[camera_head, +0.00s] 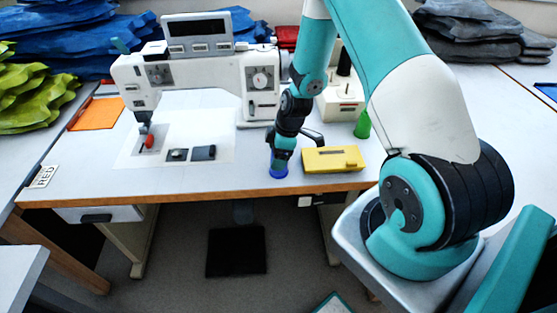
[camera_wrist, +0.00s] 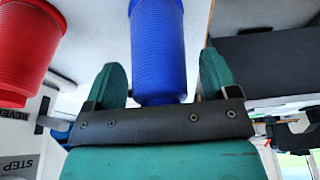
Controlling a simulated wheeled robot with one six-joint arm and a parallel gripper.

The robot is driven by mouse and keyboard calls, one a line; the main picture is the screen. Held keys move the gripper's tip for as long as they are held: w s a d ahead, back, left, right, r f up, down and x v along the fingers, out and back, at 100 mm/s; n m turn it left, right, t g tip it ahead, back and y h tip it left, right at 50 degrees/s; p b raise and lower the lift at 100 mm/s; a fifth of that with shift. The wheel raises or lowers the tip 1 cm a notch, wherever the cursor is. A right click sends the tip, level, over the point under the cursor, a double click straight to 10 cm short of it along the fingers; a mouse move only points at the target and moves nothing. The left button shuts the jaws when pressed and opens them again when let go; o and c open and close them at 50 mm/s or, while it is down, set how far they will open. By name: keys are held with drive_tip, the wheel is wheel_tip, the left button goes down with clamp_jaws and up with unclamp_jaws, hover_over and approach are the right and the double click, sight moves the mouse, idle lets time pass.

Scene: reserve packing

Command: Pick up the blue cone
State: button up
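The blue cone (camera_head: 279,173) stands at the front edge of the white sewing table, below my gripper (camera_head: 280,156). In the wrist view, the ribbed blue cone (camera_wrist: 158,45) sits between the two green fingers of my gripper (camera_wrist: 163,62). Small gaps show between the cone and both fingers, so the gripper appears open around it. In the head view my gripper hides the cone's upper part.
A yellow box (camera_head: 332,160) lies close to the right of the cone, with a green cone (camera_head: 362,125) behind it. A white sewing machine (camera_head: 200,72) stands at the back left. A red cone (camera_wrist: 25,45) shows at left in the wrist view.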

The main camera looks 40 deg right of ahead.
drive_tip(key=c, duration=0.9)
